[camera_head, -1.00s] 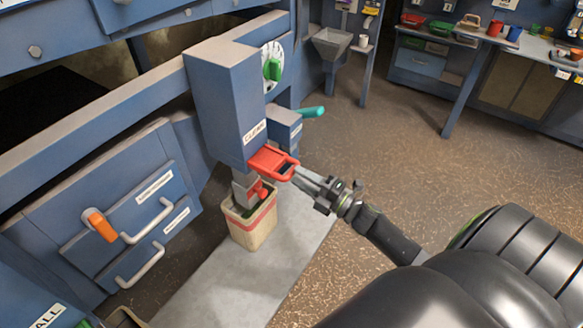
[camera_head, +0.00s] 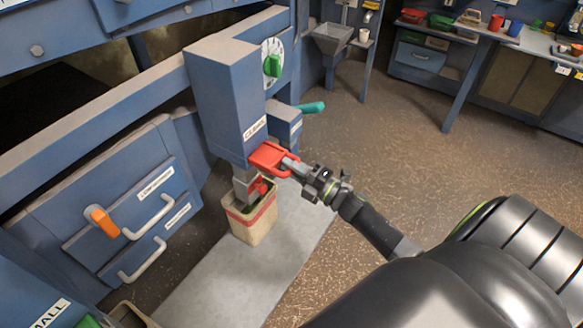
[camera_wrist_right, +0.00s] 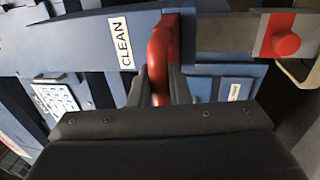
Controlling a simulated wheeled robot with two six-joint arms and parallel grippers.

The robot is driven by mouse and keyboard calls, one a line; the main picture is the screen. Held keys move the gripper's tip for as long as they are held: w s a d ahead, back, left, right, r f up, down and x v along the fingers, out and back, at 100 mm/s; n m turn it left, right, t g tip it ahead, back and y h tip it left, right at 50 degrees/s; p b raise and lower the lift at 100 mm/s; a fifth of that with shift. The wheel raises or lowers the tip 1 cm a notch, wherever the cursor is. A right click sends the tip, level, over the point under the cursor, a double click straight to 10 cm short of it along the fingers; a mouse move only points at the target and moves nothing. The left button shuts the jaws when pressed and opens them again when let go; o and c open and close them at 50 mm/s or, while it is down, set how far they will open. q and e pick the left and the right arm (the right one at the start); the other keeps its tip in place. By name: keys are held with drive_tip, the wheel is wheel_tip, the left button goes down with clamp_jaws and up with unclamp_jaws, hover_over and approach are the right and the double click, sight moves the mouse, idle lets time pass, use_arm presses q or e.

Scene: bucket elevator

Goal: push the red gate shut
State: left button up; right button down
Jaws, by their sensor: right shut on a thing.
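The red gate (camera_head: 268,156) juts out from the lower front of the blue chute marked CLEAN (camera_head: 222,95). It ends in a looped red handle, which also shows in the right wrist view (camera_wrist_right: 158,50). My right gripper (camera_head: 290,165) is at that handle, with its fingers on either side of the red bar, shut on it. Below the gate, a cream bucket with a red band (camera_head: 252,227) stands under a grey spout with a red part. My left gripper is not in view.
A teal lever (camera_head: 311,108) and a dial with a green knob (camera_head: 272,66) are beside the chute. Drawers with pale handles (camera_head: 152,215) and an orange handle (camera_head: 103,223) are at the left. The brown floor at the right is clear.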

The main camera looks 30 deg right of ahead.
sight(280, 164)
drive_tip(key=x, duration=0.3)
drive_tip(key=f+b+x, duration=0.1)
drive_tip(key=x, duration=0.2)
drive_tip(key=shift+w+a+f, duration=0.1)
drive_tip(key=shift+w+f, duration=0.05)
drive_tip(key=c, duration=1.4)
unclamp_jaws()
drive_tip(key=shift+c, duration=0.2)
drive_tip(key=shift+w, duration=0.1)
drive_tip(key=shift+s+b, duration=0.3)
drive_tip(key=shift+s, duration=0.05)
drive_tip(key=b+v, duration=0.4)
drive_tip(key=v, duration=1.2)
drive_tip(key=shift+s+d, duration=0.3)
